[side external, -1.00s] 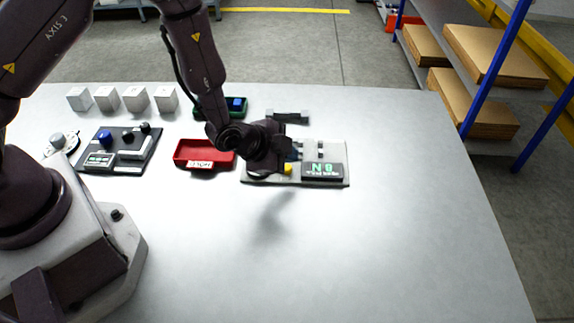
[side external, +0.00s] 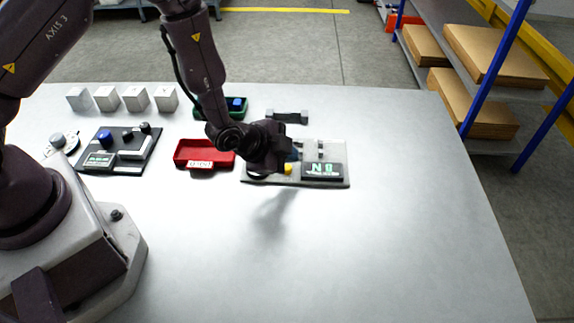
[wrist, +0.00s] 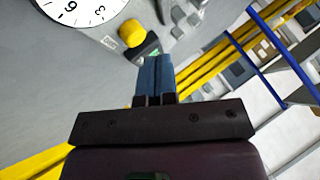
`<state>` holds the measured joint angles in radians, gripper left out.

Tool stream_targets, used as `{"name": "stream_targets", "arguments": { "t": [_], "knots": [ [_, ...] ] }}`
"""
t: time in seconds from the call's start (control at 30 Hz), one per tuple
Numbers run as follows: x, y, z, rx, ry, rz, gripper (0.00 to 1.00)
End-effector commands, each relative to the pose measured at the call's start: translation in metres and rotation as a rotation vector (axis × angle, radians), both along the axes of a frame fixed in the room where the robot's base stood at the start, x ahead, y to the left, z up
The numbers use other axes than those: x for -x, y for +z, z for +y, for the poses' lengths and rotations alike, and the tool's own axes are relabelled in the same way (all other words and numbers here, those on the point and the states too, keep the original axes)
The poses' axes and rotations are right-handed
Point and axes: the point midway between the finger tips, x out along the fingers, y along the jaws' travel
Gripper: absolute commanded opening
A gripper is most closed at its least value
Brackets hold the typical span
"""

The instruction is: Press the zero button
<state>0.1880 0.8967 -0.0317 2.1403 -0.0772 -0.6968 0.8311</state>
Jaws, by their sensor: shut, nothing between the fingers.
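A yellow button (side external: 288,169) stands on a grey panel (side external: 344,153) right of the table's middle. It also shows in the wrist view (wrist: 132,33), to the left of the fingers. No label on it can be read. My gripper (side external: 294,154) hangs over the panel, close above and behind the button in the side view. Its blue fingers (wrist: 155,62) are together, with nothing between them. I cannot tell whether they touch anything. A dark display (side external: 322,171) with green characters sits right of the button. My gripper hides part of the panel's left side.
A white dial face (wrist: 85,8) is beside the button in the wrist view. Left of the panel are a red tray (side external: 187,152), a black control board (side external: 135,140) and several white cubes (side external: 107,98). A green tray (side external: 240,114) lies behind. The front table is clear.

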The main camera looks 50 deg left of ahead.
Motion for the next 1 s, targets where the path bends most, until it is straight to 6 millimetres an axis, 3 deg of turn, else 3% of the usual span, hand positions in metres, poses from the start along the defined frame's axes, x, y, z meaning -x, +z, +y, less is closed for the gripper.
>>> {"name": "stream_targets", "arguments": {
  "t": [1.0],
  "knots": [
    [0.000, -0.013, 0.000, 0.000, 0.000, 0.000, 0.00]
  ]
}}
